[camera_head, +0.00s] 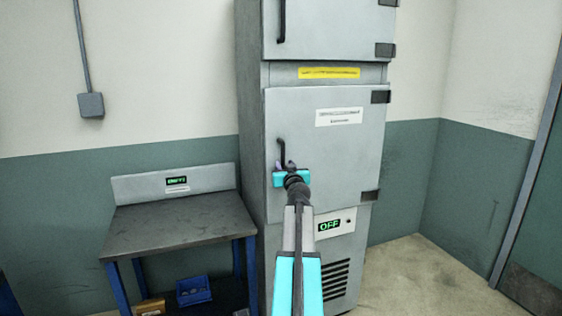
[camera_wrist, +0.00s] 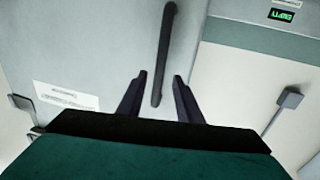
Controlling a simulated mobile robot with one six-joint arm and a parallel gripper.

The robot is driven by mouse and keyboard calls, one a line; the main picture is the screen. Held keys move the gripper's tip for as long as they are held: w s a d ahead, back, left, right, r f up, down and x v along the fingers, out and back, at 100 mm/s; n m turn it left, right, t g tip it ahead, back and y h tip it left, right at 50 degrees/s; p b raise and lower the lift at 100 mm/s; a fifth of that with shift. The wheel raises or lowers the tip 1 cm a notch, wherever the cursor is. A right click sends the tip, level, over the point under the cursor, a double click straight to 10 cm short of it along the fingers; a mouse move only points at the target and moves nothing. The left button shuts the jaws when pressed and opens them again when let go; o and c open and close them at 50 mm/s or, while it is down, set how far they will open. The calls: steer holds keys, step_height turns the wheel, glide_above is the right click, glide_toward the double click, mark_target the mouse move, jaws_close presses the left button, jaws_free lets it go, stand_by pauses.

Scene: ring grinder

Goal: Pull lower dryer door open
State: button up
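The lower dryer door (camera_head: 345,150) is a grey panel with a white label, hinged on the right; it looks shut. Its black vertical handle (camera_head: 282,150) is near the door's left edge, partly hidden behind my gripper (camera_head: 290,166). In the wrist view my gripper (camera_wrist: 158,85) is open, with one dark finger on each side of the handle (camera_wrist: 166,45). One end of the handle shows between the fingers with gaps on both sides. I cannot tell how deep the handle sits between them.
The upper door (camera_head: 335,28) is above, under it a yellow label strip (camera_head: 329,73). An "OFF" display (camera_head: 329,225) and vents are below. A metal table (camera_head: 180,222) with blue legs stands at the left, a blue bin (camera_head: 194,291) beneath. Floor is clear at the right.

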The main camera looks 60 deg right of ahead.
mark_target(282, 162)
steer(key=shift+p+x, duration=0.7)
steer(key=shift+x, duration=2.15)
jaws_close()
steer(key=shift+a+f, duration=0.1)
steer(key=shift+a, duration=0.15)
steer(key=shift+d, duration=0.15)
